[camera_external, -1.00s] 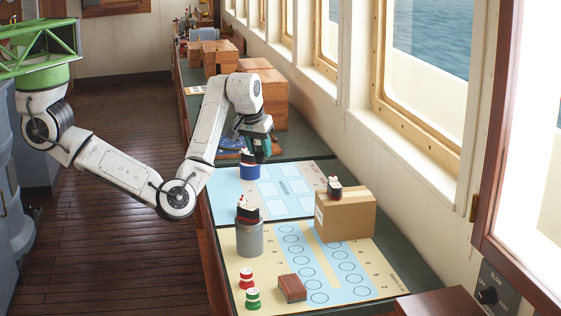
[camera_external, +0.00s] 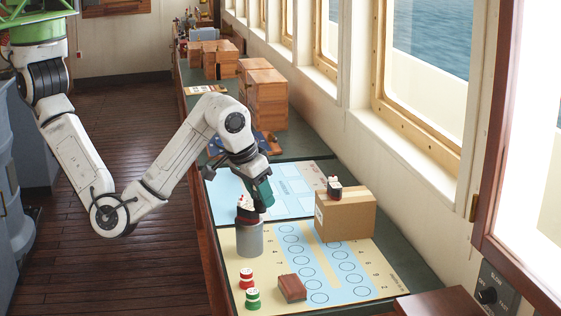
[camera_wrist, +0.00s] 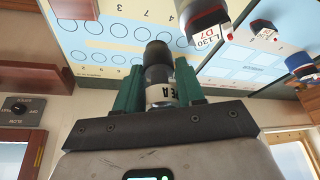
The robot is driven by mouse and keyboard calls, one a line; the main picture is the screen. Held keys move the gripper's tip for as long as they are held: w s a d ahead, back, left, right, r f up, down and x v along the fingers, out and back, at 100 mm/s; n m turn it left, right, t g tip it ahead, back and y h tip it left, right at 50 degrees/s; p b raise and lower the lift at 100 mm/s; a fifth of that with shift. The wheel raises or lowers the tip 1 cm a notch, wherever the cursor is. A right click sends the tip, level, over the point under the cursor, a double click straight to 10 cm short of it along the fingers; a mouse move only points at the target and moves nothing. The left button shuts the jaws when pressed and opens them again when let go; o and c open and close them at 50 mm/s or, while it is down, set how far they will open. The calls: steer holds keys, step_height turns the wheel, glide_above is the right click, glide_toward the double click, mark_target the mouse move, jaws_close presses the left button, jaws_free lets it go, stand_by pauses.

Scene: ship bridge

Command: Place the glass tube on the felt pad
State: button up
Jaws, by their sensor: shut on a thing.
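My gripper (camera_wrist: 158,88) has its green fingers shut on a small tube (camera_wrist: 160,76) with a black end and a pale lettered label, likely the glass tube. The tube's black end points away from the palm. In the external view my gripper (camera_external: 262,193) hangs tilted over the lit charts, close behind a dark topped piece on a grey cylinder (camera_external: 250,240); the tube is barely visible there. A dark blue flat pad (camera_external: 262,140) lies farther back, partly behind my arm; I cannot tell whether it is the felt pad.
A cardboard box (camera_external: 345,215) with a small dark piece on it stands right of my gripper. Wooden boxes (camera_external: 267,98) stand at the back. The middle of the near chart (camera_external: 330,265) is clear.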

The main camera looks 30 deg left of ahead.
steer(key=s+d+r+m+h+p, duration=0.1)
steer(key=s+p, duration=0.1)
steer(key=s, duration=0.5)
steer(key=s+d+r+m+p, duration=0.1)
steer(key=s+m+p, duration=0.1)
steer(key=s, duration=0.5)
steer(key=b, duration=0.9)
glide_toward(300, 280)
steer(key=shift+w+d+r+g, duration=0.1)
steer(key=shift+w+g, duration=0.2)
steer(key=shift+w, duration=0.35)
steer(key=shift+w+d+f, duration=0.25)
steer(key=shift+d+f, duration=0.05)
steer(key=shift+f, duration=1.85)
steer(key=shift+w+f, duration=0.1)
steer(key=shift+f, duration=0.05)
steer(key=o, duration=1)
steer(key=shift+o, duration=0.2)
